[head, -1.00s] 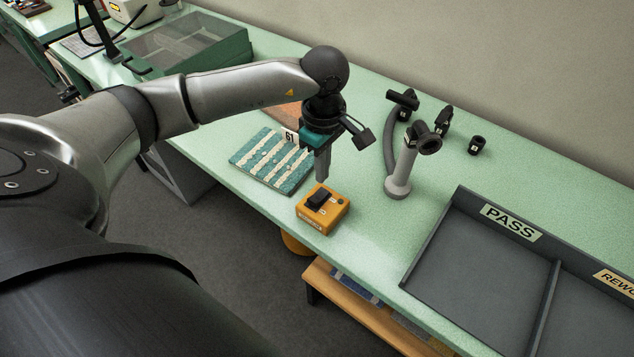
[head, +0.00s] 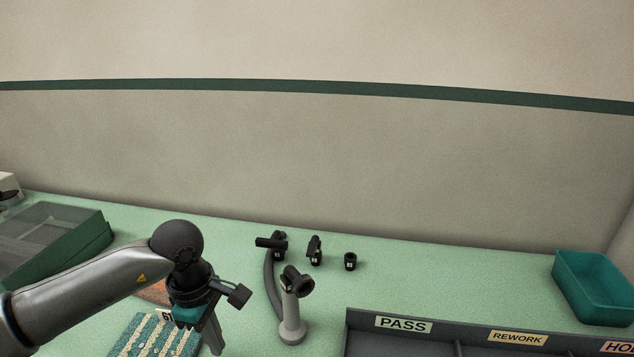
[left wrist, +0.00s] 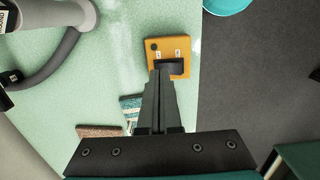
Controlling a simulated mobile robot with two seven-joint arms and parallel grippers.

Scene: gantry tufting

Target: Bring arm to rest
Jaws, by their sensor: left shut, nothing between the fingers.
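My left arm comes in from the left in the head view. My left gripper (head: 214,341) points down over the green bench, and its fingertips are near the bottom edge of that view. In the left wrist view its fingers (left wrist: 161,78) are shut together with nothing between them. They overlap the yellow switch box (left wrist: 168,48) with its black rocker in that view; I cannot tell whether they touch it. My right gripper is in neither view.
A grey stand with a hose (head: 291,328) is right of the gripper, with small black fittings (head: 315,251) behind. A striped sample (head: 150,337) lies left. The sorting tray (head: 455,326), teal bin (head: 592,287) and green case (head: 55,245) stand on the bench (head: 420,275).

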